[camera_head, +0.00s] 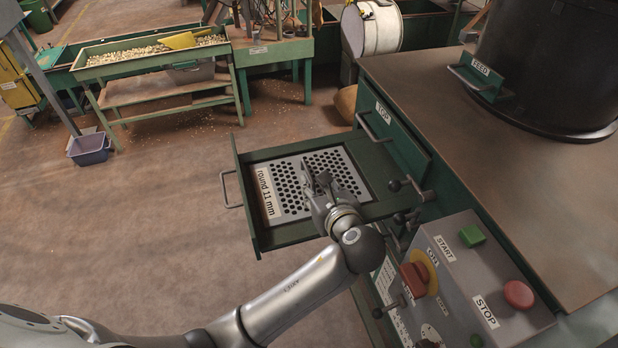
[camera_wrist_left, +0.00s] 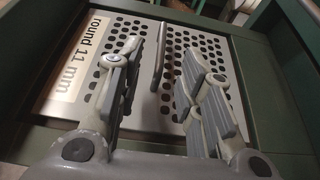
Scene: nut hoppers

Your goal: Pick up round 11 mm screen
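The round 11 mm screen (camera_head: 288,190) is a grey perforated plate with a white "round 11 mm" label. It lies flat in a green pulled-out drawer (camera_head: 246,217), and its holes also show in the left wrist view (camera_wrist_left: 146,112). My left gripper (camera_head: 315,178) is over the middle of the screen, pointing down at it. In the left wrist view its fingers (camera_wrist_left: 160,75) are apart, with a thin upright grey bar (camera_wrist_left: 159,58) of the screen between them. The bar looks clear of both fingers. The gripper hides part of the plate. My right gripper is not in view.
The green machine (camera_head: 405,150) with its "TOP" label stands right of the drawer. A control panel (camera_head: 470,285) with start and stop buttons and a black feed bin (camera_head: 560,70) are at the right. Floor left of the drawer is clear.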

